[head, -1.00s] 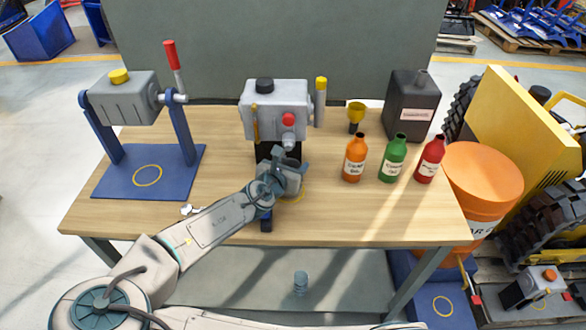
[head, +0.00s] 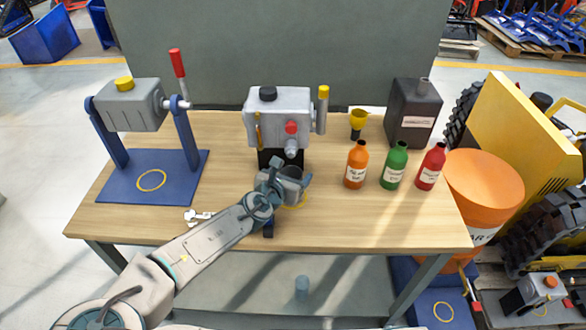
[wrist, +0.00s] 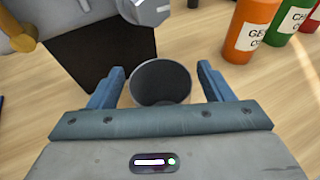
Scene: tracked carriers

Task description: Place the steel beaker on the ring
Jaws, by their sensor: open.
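The steel beaker (wrist: 161,82) stands upright between the two fingers of my gripper (wrist: 161,88) in the wrist view, its open mouth facing up. The fingers are open, with a gap on each side of the beaker. In the head view the beaker (head: 291,172) shows only as a dark rim at my gripper (head: 288,184), in front of the grey machine.
The grey machine (head: 277,115) on its black column stands just behind the beaker, its spout close above. Orange (head: 355,168), green (head: 394,169) and red (head: 431,170) bottles stand right. A blue stand (head: 120,187) bears another yellow ring at left. Small pale parts (head: 198,217) lie near the front edge.

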